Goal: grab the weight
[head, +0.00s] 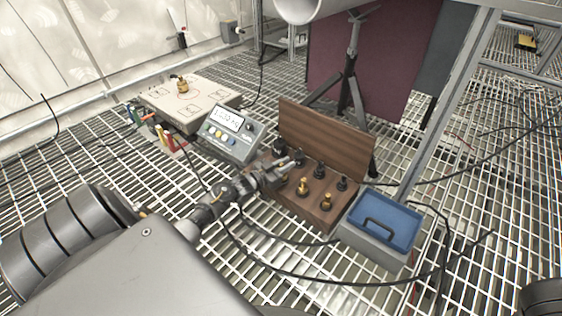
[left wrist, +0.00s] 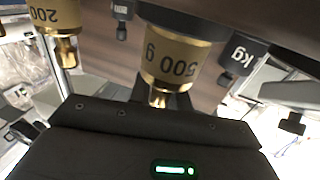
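A wooden stand (head: 319,212) holds several black and brass weights, including a brass weight (head: 303,187) and a black weight (head: 319,170). My left gripper (head: 290,165) reaches over the stand's left end, hiding part of the weights there. In the left wrist view, a brass weight marked 500 g (left wrist: 176,60) is right at my left gripper (left wrist: 161,98). Its knob appears between or against the dark fingers; I cannot tell whether they grip it. A brass weight marked 200 (left wrist: 56,16) is to its left and a black weight marked kg (left wrist: 236,55) to its right. My right gripper is out of view.
A display box (head: 231,135) with buttons stands left of the stand, and a pale platform (head: 190,101) is farther back. A wooden back panel (head: 325,138) rises behind the weights. A grey box with a blue lid (head: 386,219) stands at the right. Black cables cross the grating.

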